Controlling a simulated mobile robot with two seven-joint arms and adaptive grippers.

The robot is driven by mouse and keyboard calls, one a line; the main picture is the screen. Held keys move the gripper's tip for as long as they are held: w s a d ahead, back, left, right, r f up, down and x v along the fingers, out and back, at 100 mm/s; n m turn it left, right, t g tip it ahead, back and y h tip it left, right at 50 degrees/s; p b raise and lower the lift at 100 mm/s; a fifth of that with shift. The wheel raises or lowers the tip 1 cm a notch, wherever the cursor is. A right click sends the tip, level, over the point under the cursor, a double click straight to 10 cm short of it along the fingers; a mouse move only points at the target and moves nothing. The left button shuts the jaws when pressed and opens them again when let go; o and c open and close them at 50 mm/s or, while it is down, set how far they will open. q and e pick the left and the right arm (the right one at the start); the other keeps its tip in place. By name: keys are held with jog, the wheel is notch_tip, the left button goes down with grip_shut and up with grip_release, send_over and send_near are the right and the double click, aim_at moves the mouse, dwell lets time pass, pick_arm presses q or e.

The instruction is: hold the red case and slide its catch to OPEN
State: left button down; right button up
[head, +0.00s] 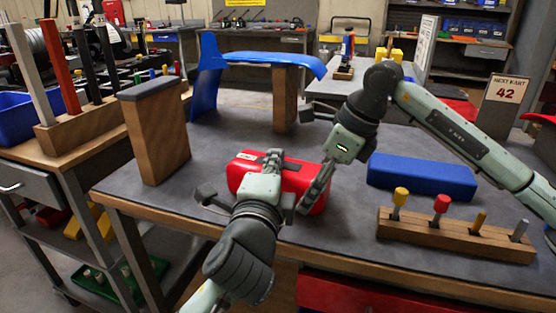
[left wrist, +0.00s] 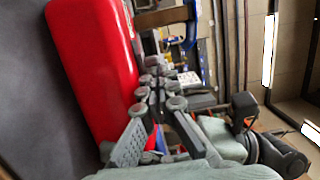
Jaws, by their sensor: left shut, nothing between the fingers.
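The red case (head: 248,172) lies on the grey bench top in the head view, with a small pale label (head: 246,156) near its upper left edge. In the left wrist view its red side (left wrist: 98,65) fills the upper left. My left gripper (head: 272,158) is shut and empty, its fingertips over the middle of the case top; whether they touch cannot be told. It hides part of the top, and I cannot make out the catch. My right gripper (head: 316,190) is at the right end of the case; its fingers overlap in the view, so its opening and hold are unclear.
A blue block (head: 422,177) and a wooden rack (head: 455,234) with several coloured pegs stand to the right. A wooden post (head: 155,135) stands at left. A blue panel (head: 250,60) rests on a wooden support behind. Bare bench lies between post and case.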

pick_arm(q)
jog(key=s+a, duration=0.1)
jog(key=s, duration=0.8)
jog(key=shift+s+a, duration=0.2)
jog(key=shift+s, duration=0.1)
pick_arm(e)
jog(key=o, duration=1.5)
jog(key=shift+r, duration=0.1)
jog(key=v, duration=1.1)
jog(key=shift+d+r, duration=0.2)
jog(key=shift+r, duration=0.2)
